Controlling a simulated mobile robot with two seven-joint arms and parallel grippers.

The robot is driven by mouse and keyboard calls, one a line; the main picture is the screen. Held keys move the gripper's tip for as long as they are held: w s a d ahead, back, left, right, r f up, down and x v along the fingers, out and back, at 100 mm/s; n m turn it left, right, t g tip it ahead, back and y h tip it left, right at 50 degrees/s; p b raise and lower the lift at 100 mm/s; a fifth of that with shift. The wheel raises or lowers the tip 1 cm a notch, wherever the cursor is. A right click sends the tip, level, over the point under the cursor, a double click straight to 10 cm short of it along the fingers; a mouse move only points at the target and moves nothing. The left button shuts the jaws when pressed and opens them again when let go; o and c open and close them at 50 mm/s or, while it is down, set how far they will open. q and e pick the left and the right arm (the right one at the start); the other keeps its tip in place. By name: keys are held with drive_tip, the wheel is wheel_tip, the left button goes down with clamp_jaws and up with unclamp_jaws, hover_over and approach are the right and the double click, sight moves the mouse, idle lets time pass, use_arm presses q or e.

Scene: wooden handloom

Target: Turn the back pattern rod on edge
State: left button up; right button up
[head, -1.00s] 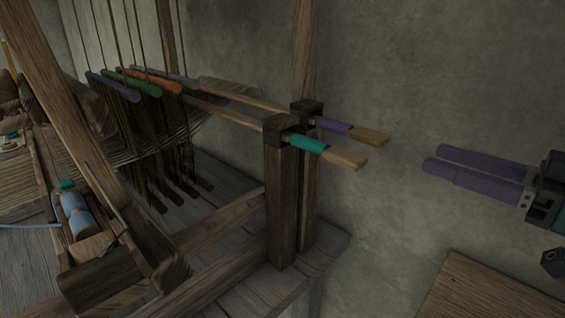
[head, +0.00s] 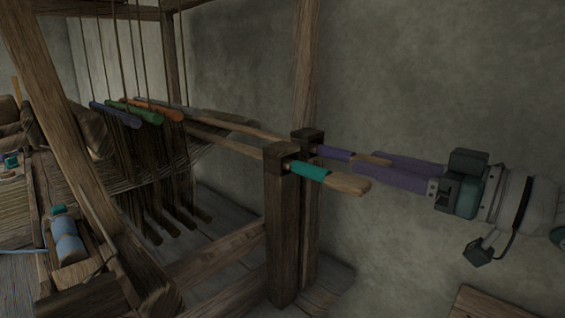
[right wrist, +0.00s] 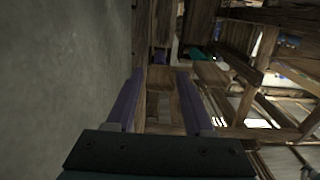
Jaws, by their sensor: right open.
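The back pattern rod is a wooden rod with a purple band (head: 333,153) and a flat paddle end (head: 374,159). It passes through the back post's dark block. My right gripper (head: 366,166) has purple fingers, open, pointing left at the paddle end. In the right wrist view the paddle (right wrist: 159,104) shows its broad face between the two spread fingers (right wrist: 158,78), with gaps at both sides. The front rod, with a teal band (head: 310,171), lies nearer and parallel. My left gripper is not in view.
Two wooden posts (head: 281,235) carry the rods. The wall (head: 430,80) stands close behind my right gripper. Coloured heddle bars (head: 143,115) hang on cords at the left. A wooden board (head: 490,303) lies at the lower right.

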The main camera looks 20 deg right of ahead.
drive_tip(key=shift+c, duration=0.3)
clamp_jaws()
drive_tip(key=shift+r+n, duration=0.1)
drive_tip(key=shift+n, duration=0.2)
drive_tip(key=shift+n+p, duration=0.45)
drive_tip(key=shift+n, duration=0.15)
drive_tip(key=shift+n+p, duration=0.45)
drive_tip(key=shift+n, duration=0.75)
drive_tip(key=n+p, duration=0.1)
drive_tip(key=n, duration=0.3)
drive_tip(key=shift+n, duration=0.3)
drive_tip(key=n, duration=0.4)
drive_tip(key=shift+a+n, duration=0.1)
drive_tip(key=shift+n, duration=0.2)
drive_tip(key=n, duration=0.4)
drive_tip(key=shift+n, duration=0.3)
